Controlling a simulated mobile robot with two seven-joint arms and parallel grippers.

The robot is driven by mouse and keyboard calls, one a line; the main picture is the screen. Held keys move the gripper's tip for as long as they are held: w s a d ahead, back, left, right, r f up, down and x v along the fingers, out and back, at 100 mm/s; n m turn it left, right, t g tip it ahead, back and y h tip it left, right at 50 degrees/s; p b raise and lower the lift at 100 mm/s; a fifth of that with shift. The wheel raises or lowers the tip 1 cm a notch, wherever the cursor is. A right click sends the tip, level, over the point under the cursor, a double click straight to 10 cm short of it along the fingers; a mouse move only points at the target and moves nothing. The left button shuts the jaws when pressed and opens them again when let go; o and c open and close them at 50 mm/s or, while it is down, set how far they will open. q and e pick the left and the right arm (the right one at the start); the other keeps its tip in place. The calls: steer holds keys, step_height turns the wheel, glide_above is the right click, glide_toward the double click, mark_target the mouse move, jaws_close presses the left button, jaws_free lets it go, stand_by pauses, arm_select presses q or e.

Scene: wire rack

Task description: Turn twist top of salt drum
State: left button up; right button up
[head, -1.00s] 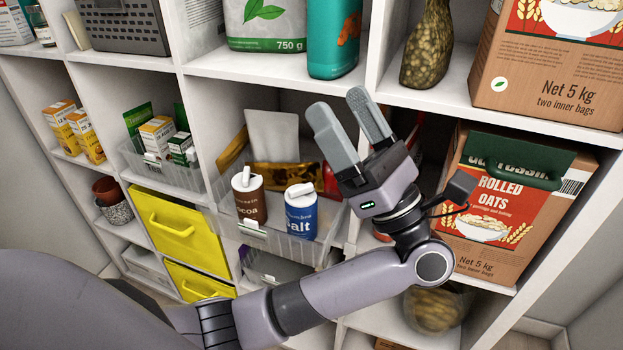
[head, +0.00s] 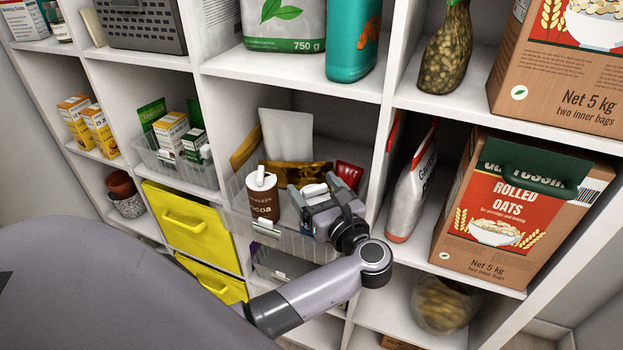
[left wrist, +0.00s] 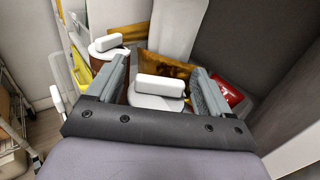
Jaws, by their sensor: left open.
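The salt drum's white twist top (head: 314,189) shows between the fingers of my left gripper (head: 312,196) in the head view. Most of the drum's blue body is hidden behind the gripper. In the left wrist view, the white top with its raised bar (left wrist: 159,87) sits between the two open fingers of the left gripper (left wrist: 158,88), with gaps at both sides. The drum stands in a clear plastic bin (head: 270,236) on the shelf. My right gripper is not in view.
A brown cocoa drum (head: 262,197) with a similar white top stands close left of the salt. Golden and white pouches (head: 287,135) and a red packet (head: 349,174) are behind. A rolled oats box (head: 510,205) is at right, and a shelf board (head: 290,72) runs above.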

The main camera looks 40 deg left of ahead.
arm_select(q)
steer(key=shift+x, duration=1.15)
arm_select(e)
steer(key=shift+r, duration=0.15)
arm_select(q)
steer(key=shift+c, duration=0.3)
